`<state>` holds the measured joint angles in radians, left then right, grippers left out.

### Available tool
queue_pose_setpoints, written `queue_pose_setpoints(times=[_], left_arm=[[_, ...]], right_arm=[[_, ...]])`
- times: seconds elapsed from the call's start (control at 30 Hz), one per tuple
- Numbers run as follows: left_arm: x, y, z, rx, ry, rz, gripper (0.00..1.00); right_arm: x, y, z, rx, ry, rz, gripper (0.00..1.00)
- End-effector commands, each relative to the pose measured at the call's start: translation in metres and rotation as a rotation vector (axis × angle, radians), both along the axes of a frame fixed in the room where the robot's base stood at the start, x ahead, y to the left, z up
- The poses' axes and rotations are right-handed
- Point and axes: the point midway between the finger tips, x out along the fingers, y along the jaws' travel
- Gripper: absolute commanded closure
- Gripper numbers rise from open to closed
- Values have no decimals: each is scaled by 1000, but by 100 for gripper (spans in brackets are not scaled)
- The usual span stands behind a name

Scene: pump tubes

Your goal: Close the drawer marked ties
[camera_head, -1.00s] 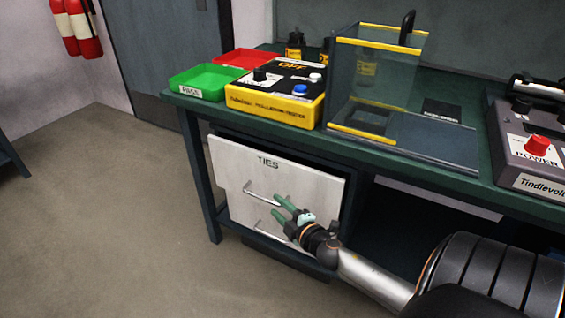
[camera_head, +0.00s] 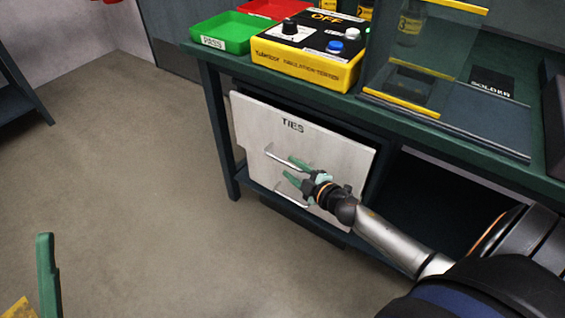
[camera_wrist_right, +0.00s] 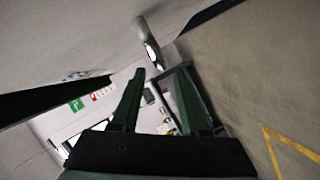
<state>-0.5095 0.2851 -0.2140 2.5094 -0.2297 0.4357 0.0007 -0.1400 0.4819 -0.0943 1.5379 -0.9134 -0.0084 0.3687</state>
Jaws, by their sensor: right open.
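The drawer marked ties has a pale front panel (camera_head: 330,153) under the green bench. A dark gap shows behind its top and right edges, so it stands out from the cabinet. A thin metal handle (camera_head: 273,154) crosses its front, with another lower down. My right gripper (camera_head: 292,170) is open, its green fingers at the drawer front near the upper handle; contact is unclear. In the right wrist view the open fingers (camera_wrist_right: 156,75) point past a metal bar (camera_wrist_right: 149,42) beside a pale surface. One finger of my left gripper (camera_head: 47,270) shows at bottom left.
On the bench (camera_head: 465,152) stand a green PASS tray (camera_head: 226,38), a red tray (camera_head: 272,8), a yellow and black tester (camera_head: 305,65) and a clear box with yellow edges (camera_head: 412,95). The floor (camera_head: 130,170) left of the bench is clear.

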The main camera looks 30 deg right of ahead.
Motion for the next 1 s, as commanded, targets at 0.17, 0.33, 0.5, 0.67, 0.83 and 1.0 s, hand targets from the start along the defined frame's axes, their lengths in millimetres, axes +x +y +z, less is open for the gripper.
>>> queue_pose_setpoints(times=[0.17, 0.33, 0.5, 0.67, 0.83, 1.0], left_arm=[[0, -1, -9, -2, 6, -9, 15], [0, -2, -11, -9, 1, -15, 15], [0, -2, -10, -13, -4, -19, 15], [0, -2, -10, -14, -2, -20, 15], [0, -3, -10, -14, -1, -20, 15], [0, -3, -10, -14, 0, -20, 15]], right_arm=[[28, 1, -6, -1, -2, 0, 55], [44, 2, -10, -1, -1, 0, 55], [51, 3, -11, 0, -1, -1, 55], [51, 3, -11, 1, 0, 0, 55], [51, 3, -11, 1, 0, 0, 62], [51, 3, -11, 0, 0, 0, 81]])
